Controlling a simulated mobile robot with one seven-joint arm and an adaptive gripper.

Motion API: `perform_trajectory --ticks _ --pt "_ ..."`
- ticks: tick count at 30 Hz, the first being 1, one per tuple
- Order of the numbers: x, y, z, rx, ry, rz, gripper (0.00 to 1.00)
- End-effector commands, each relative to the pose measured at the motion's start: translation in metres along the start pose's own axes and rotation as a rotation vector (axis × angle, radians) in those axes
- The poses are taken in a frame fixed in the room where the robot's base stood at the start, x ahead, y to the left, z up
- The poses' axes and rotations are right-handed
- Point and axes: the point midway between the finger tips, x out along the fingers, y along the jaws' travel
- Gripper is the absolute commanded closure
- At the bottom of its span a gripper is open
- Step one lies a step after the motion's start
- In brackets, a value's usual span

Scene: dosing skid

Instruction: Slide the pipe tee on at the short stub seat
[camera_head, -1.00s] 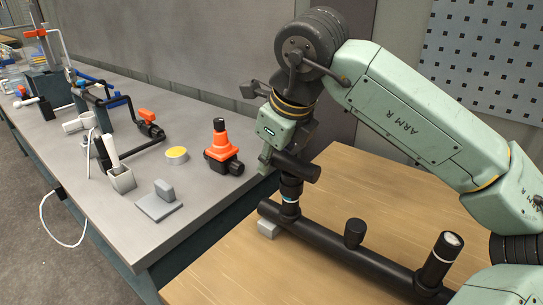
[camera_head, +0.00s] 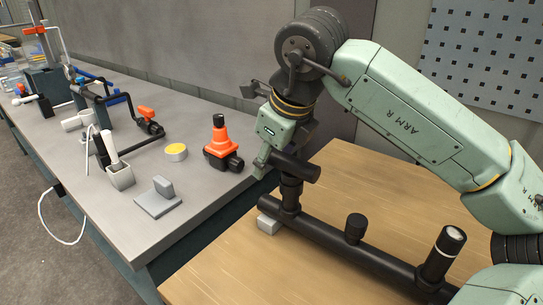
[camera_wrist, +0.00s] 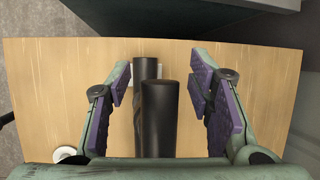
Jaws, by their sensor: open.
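The black pipe tee (camera_head: 296,167) sits upright on the left-end stub of the black manifold pipe (camera_head: 330,240), its crossbar level and its stem down over the stub. The ring on this stub is hidden now. In the wrist view the tee's crossbar (camera_wrist: 158,120) lies between my gripper's fingers, with a gap on each side. My gripper (camera_wrist: 163,84) is open, with purple pads. In the head view my gripper (camera_head: 272,156) is at the tee, partly hidden behind it.
The manifold also carries a short black middle stub (camera_head: 355,228) and a tall right stub (camera_head: 441,254) with a white ring. A grey block (camera_head: 268,225) supports its left end. An orange-and-black valve (camera_head: 221,147) and a grey bracket (camera_head: 158,198) stand on the grey bench.

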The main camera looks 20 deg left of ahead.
Motion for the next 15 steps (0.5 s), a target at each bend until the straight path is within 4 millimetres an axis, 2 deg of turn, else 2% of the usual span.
perform_trajectory --ticks 4,8,15 --pt "-0.003 0.0 0.0 0.0 0.0 0.0 0.52" --pt "-0.018 -0.001 0.0 0.002 -0.001 -0.003 0.52" --pt "-0.069 -0.001 0.0 0.001 0.0 -0.004 0.52"
